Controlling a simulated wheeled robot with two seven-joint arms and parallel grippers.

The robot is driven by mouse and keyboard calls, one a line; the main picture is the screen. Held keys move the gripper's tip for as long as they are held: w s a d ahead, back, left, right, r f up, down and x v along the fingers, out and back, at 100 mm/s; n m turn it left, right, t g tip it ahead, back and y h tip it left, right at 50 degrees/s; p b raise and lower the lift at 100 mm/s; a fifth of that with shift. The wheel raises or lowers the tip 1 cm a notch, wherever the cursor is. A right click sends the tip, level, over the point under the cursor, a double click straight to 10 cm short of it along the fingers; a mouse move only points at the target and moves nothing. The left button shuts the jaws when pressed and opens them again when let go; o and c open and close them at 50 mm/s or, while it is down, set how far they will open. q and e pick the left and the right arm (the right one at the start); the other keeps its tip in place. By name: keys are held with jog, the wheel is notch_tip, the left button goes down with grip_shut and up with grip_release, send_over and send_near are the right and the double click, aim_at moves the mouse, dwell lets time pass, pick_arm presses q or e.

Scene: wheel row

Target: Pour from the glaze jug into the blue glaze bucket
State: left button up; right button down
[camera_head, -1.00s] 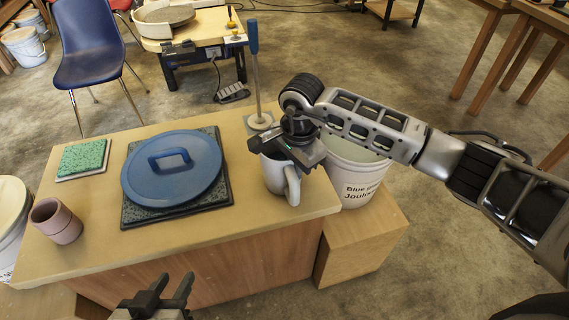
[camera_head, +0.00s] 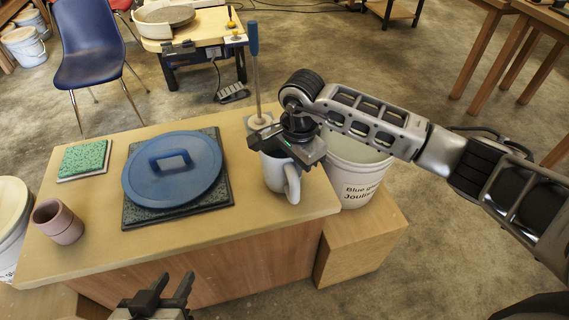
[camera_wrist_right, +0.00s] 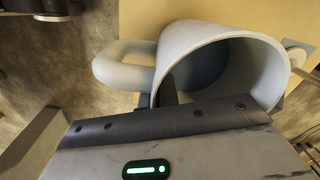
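The glaze jug (camera_head: 273,176), pale grey with a loop handle, stands upright at the right end of the bench; it also shows from above in the wrist view (camera_wrist_right: 215,60), its inside dark blue-grey. My right gripper (camera_head: 298,152) is at its rim, one finger inside and one outside the wall beside the handle, close together on the wall (camera_wrist_right: 156,98). The blue glaze bucket (camera_head: 355,185), white with dark lettering, stands right of the jug on a lower wooden block; my right arm hides part of its opening. My left gripper (camera_head: 169,288) is open and empty in front of the bench.
A blue lid (camera_head: 172,180) with a handle lies on a dark square slab. Another bucket (camera_head: 12,215) stands at the left edge.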

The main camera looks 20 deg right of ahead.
jog(key=shift+r+p, duration=0.3)
jog(key=shift+r, duration=0.4)
jog(key=shift+r, duration=0.3)
dwell(0.3)
jog(key=shift+r+p, duration=1.7)
jog(key=shift+r, duration=1.3)
